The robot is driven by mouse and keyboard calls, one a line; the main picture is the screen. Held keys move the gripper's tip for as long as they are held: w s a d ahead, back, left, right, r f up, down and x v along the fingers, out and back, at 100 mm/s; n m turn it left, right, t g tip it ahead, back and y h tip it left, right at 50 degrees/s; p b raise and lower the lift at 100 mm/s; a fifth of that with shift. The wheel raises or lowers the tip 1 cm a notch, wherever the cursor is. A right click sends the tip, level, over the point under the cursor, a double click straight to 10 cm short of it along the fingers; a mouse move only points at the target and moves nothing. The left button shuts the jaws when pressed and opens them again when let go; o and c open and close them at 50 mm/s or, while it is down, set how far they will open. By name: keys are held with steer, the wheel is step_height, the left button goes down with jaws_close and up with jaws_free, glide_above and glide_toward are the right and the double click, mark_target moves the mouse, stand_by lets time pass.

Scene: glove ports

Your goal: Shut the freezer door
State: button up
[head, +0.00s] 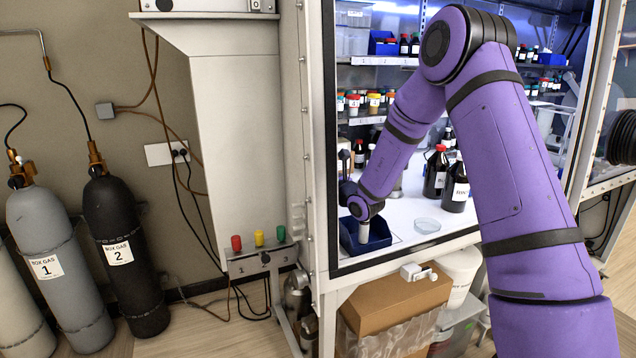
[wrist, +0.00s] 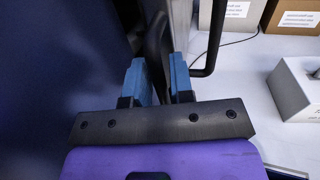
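In the wrist view my gripper (wrist: 157,72) has two blue fingers standing a little apart. A dark upright piece (wrist: 156,42), perhaps a handle, shows between and beyond them. Whether the fingers press on it I cannot tell. A dark blue panel (wrist: 50,80) fills the left side of the wrist view, close to my gripper; it may be the freezer door, but no label shows. In the head view my purple arm reaches into the glass-fronted enclosure, and its end is low at the left near a dark blue bin (head: 375,240). I cannot make out the freezer there.
In the wrist view a black bent bar (wrist: 214,40) stands right of the fingers, with a grey box (wrist: 292,95) further right on a white floor. In the head view dark bottles (head: 457,190) and a clear dish (head: 427,225) stand right of my arm's end.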

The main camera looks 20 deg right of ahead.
steer(key=v, duration=1)
steer(key=shift+s+d, duration=0.2)
steer(key=shift+s, duration=0.15)
